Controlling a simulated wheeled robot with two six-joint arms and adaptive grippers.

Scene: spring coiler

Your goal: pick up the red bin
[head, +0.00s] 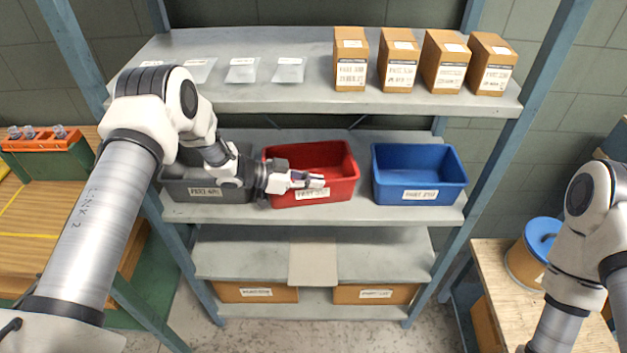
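The red bin (338,189) stands on the middle shelf between a grey bin and a blue bin, with a white label on its front. My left arm reaches in from the left. My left gripper (316,181) is at the red bin, in front of its left and middle part, and hides some of it. Its fingers look close together, but I cannot tell whether they grip the bin's rim or wall. My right arm is at the right edge; its gripper is not in view.
The grey bin (178,184) is partly behind my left arm; the blue bin (448,179) stands to the right. Several cardboard boxes (441,75) and clear bags (242,72) are on the shelf above. A bench with a blue-lidded drum (527,262) is at right.

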